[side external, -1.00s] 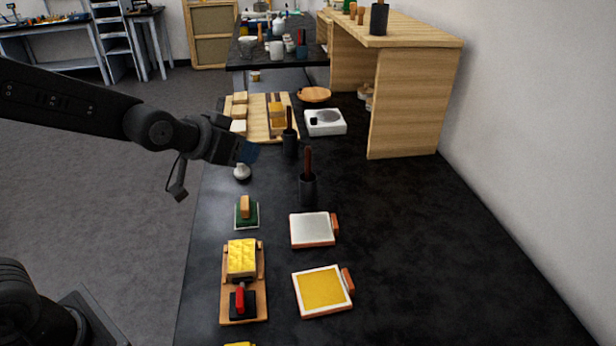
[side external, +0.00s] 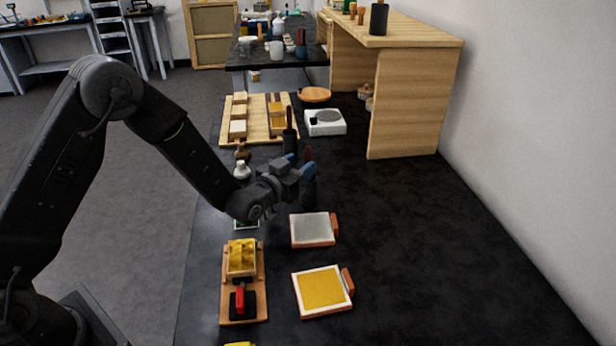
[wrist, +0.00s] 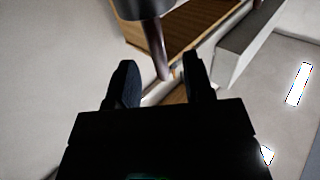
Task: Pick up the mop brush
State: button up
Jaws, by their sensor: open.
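The mop brush is taken to be the brown-handled brush (side external: 307,154) standing upright in a dark cup (side external: 309,192) on the black table. My gripper (side external: 299,166) is beside its handle in the side view and partly covers it. In the wrist view, the brown handle (wrist: 154,45) runs from the dark cup (wrist: 144,8) at the top edge down towards the gap between the fingers of my gripper (wrist: 160,72). The fingers are apart. The handle's end appears between or just beyond the fingertips; contact cannot be told. The bristles are hidden in the cup.
A white-topped pad (side external: 313,229) and a yellow-topped pad (side external: 322,290) lie nearer. A wooden board with a yellow block (side external: 242,257) is at left. The right side of the table is clear.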

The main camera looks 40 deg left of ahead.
jog(key=w, duration=0.5)
jog(key=shift+w+f, duration=0.15)
grip_shut()
